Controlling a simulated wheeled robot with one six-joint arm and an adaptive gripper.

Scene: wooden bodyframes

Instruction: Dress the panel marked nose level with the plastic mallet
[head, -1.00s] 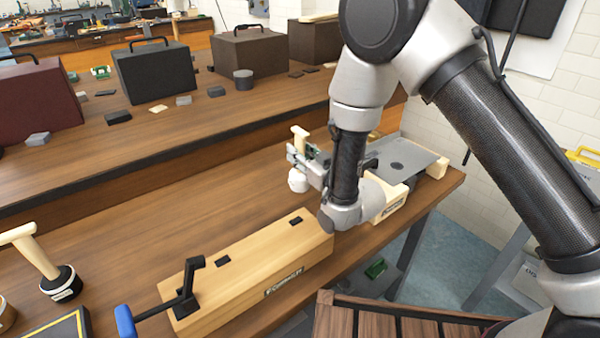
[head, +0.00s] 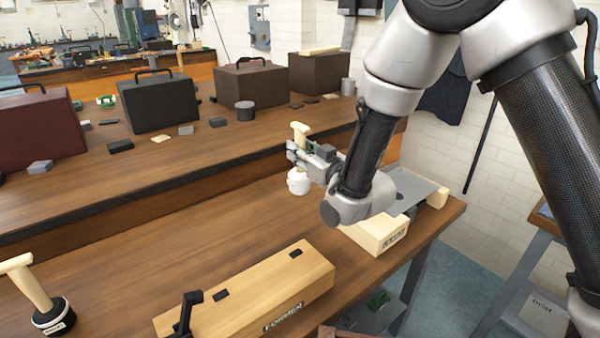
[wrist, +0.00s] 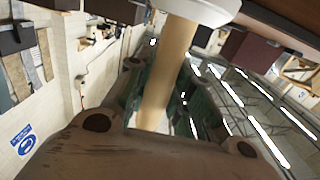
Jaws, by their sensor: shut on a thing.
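My gripper (head: 308,156) is shut on the pale handle of a mallet with a white head (head: 299,182). The mallet hangs head down over the bench, left of the panel. The wrist view shows the handle (wrist: 168,72) between my fingers and the white head (wrist: 205,9) at the top edge. A grey metal panel (head: 415,188) with a dark round spot lies on a pale wooden block (head: 368,232) at the bench's right end. The block carries a small label too blurred to read. My forearm hides the panel's left part.
A long wooden block (head: 255,292) with black fittings lies at the front of the bench (head: 150,245). A black-headed mallet (head: 52,318) stands at the left. A raised shelf behind carries several cases (head: 158,103). The bench's middle left is clear.

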